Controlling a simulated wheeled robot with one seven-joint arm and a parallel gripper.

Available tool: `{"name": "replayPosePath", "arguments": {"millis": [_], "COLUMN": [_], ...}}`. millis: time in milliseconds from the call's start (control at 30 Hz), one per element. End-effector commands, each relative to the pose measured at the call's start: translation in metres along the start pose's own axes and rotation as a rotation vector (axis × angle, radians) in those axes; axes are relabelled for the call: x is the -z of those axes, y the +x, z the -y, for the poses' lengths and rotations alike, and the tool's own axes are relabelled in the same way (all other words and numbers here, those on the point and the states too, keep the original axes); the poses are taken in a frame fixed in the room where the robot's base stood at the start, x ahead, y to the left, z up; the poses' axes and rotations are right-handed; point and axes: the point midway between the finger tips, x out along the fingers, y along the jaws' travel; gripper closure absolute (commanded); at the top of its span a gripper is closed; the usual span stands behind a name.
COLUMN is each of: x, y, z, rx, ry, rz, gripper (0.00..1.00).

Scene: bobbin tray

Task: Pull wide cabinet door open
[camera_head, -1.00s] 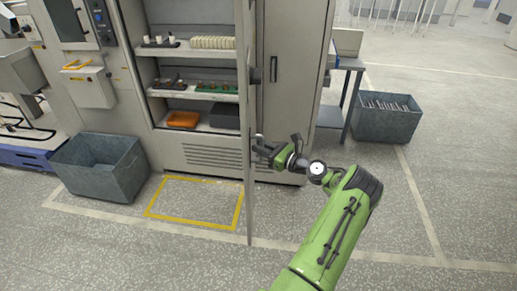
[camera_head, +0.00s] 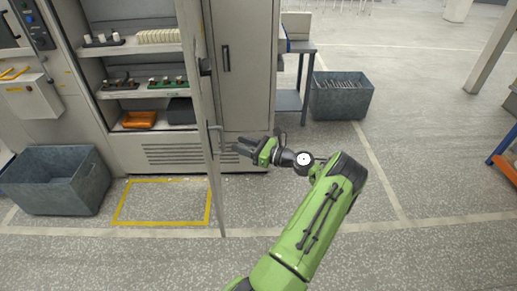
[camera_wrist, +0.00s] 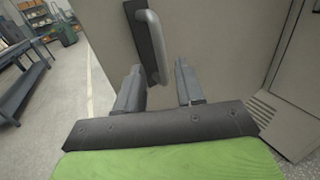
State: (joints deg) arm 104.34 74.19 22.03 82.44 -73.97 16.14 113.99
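The wide cabinet door (camera_head: 207,150) stands swung out from the cabinet, seen nearly edge-on in the head view. Its pale face fills the middle of the wrist view (camera_wrist: 215,40). The door's grey bar handle (camera_head: 218,129) is on its right-hand face. In the wrist view the handle (camera_wrist: 151,45) stands on a dark plate, just beyond and between the fingertips. My gripper (camera_head: 255,148) is to the right of the door. Its two fingers (camera_wrist: 158,82) are apart with nothing clamped between them, and the handle appears clear of both.
The open cabinet's shelves (camera_head: 150,92) hold bobbins and an orange bin. A narrower shut door (camera_head: 243,65) is to the right. Grey crates stand at left (camera_head: 52,185) and back right (camera_head: 342,95). A yellow floor outline (camera_head: 163,204) lies before the cabinet. Floor at right is free.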

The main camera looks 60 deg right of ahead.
Motion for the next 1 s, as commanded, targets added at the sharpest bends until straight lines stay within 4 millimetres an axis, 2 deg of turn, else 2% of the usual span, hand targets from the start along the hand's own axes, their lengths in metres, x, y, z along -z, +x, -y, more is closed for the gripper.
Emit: {"name": "replayPosePath", "arguments": {"millis": [33, 100, 200, 333, 1000], "x": [0.0, 0.0, 0.0, 0.0, 0.0], "y": [-0.016, -0.035, -0.057, -0.074, -0.078], "z": [0.001, 0.001, 0.0, 0.001, 0.0], "rx": [0.005, 0.005, 0.003, 0.001, -0.001], "ry": [0.001, 0.0, 0.0, 0.0, 0.0], "rz": [0.0, 0.001, 0.0, 0.001, 0.0], "gripper": [0.63, 0.63, 0.63, 0.63, 0.63]}}
